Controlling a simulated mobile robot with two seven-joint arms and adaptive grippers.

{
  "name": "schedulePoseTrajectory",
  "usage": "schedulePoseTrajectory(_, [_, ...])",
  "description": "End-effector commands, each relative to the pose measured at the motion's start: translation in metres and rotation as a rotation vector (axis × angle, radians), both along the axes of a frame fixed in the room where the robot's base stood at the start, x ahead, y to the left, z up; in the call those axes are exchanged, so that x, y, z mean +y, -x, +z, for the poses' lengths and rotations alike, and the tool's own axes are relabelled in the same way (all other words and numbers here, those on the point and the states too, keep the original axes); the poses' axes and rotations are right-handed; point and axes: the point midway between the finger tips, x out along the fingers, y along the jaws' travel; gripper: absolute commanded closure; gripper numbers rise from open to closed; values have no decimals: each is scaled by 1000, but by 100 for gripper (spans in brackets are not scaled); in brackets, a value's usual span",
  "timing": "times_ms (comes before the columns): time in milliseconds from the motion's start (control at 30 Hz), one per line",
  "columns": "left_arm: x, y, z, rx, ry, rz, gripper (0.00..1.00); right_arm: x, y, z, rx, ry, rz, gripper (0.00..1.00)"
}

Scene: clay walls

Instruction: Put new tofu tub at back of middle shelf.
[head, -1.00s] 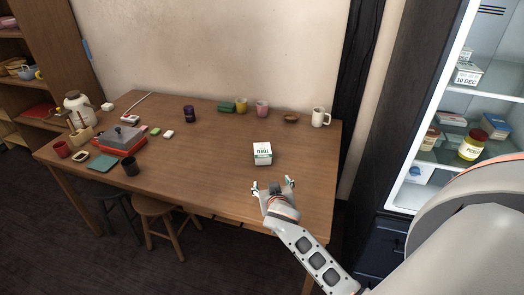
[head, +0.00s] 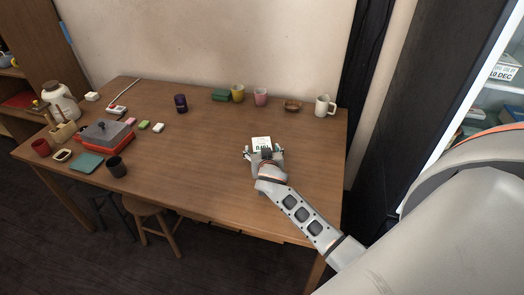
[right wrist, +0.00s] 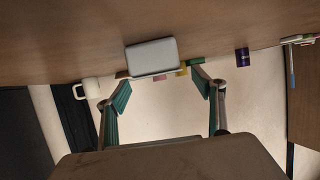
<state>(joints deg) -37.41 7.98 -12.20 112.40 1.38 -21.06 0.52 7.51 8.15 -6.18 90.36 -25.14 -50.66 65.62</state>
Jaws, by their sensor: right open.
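The white tofu tub (head: 261,142) with dark lettering stands on the table. My right gripper (head: 264,152) is open at the tub's near side, its fingers apart to left and right. In the right wrist view the tub (right wrist: 152,57) lies ahead between the open fingers (right wrist: 161,88); I cannot tell whether they touch it. The open lit cabinet at right shows a tub marked 10 DEC (head: 504,70) on its upper shelf. The middle shelf (head: 487,97) is partly seen, much of it hidden by my arm. My left gripper is not in view.
The wooden table (head: 215,165) is clear around the tub.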

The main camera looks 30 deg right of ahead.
Motion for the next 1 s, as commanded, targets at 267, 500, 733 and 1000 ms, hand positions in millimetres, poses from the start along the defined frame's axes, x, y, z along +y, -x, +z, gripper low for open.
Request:
schedulePoseTrajectory(267, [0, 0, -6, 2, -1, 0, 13, -17, -27, -19, 1, 3, 0, 32])
schedulePoseTrajectory(500, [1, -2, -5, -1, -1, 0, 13, -20, -33, -21, 0, 0, 1, 32])
schedulePoseTrajectory(733, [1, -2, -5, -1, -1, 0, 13, -20, -32, -21, 0, 0, 1, 66])
schedulePoseTrajectory(1000, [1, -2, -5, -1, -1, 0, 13, -20, -33, -20, -2, 1, 1, 87])
